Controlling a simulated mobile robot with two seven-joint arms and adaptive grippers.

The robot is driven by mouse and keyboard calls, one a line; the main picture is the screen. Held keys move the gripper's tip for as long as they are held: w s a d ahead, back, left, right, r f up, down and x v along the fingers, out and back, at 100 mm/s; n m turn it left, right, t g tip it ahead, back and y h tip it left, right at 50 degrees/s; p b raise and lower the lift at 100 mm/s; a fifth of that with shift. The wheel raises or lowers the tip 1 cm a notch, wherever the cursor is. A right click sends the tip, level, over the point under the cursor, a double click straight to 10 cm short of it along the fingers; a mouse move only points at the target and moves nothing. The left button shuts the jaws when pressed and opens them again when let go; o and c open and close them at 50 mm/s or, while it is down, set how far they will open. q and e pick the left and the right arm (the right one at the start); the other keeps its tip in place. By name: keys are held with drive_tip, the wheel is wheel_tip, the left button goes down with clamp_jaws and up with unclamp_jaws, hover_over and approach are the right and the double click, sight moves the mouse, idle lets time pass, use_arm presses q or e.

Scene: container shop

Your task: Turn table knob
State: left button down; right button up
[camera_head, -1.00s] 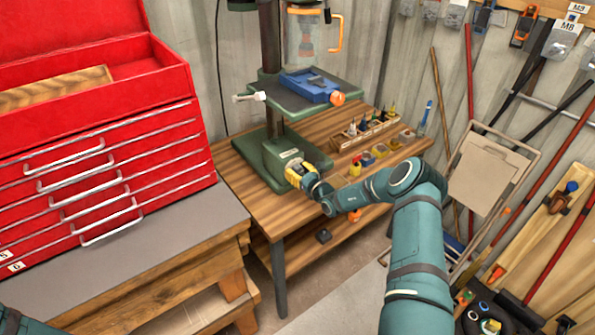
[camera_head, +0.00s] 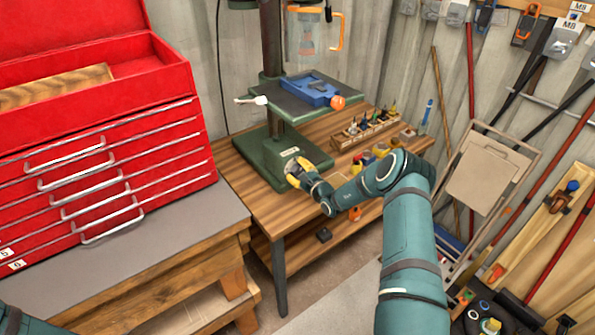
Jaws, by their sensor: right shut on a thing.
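A green drill press stands on the wooden bench, its base (camera_head: 262,162) near the bench's left side. Its raised table (camera_head: 290,107) carries a blue vise (camera_head: 312,90). An orange knob (camera_head: 338,102) is at the table's right front corner, and a white-gripped handle (camera_head: 256,100) is at its left. My right gripper (camera_head: 296,171), with yellow fingers, is low at the front of the base, below the table. It is shut around a small grey rounded part (camera_head: 291,166), mostly hidden by the fingers. My left gripper is out of view.
A red tool chest (camera_head: 100,170) stands on a grey-topped bench at the left. A wooden rack (camera_head: 372,128) of small tools and several small coloured bins lie right of the press. A folded beige chair (camera_head: 485,180) and long-handled tools lean at the right wall.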

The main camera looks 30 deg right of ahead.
drive_tip(key=n+b, duration=0.1)
drive_tip(key=n, duration=0.2)
drive_tip(key=shift+n, duration=0.3)
drive_tip(key=shift+n+b, duration=0.45)
drive_tip(key=shift+n, duration=0.75)
drive_tip(key=o, duration=1.2)
drive_tip(key=shift+f, duration=0.1)
drive_tip(key=s, duration=1.2)
drive_tip(key=shift+d, duration=0.4)
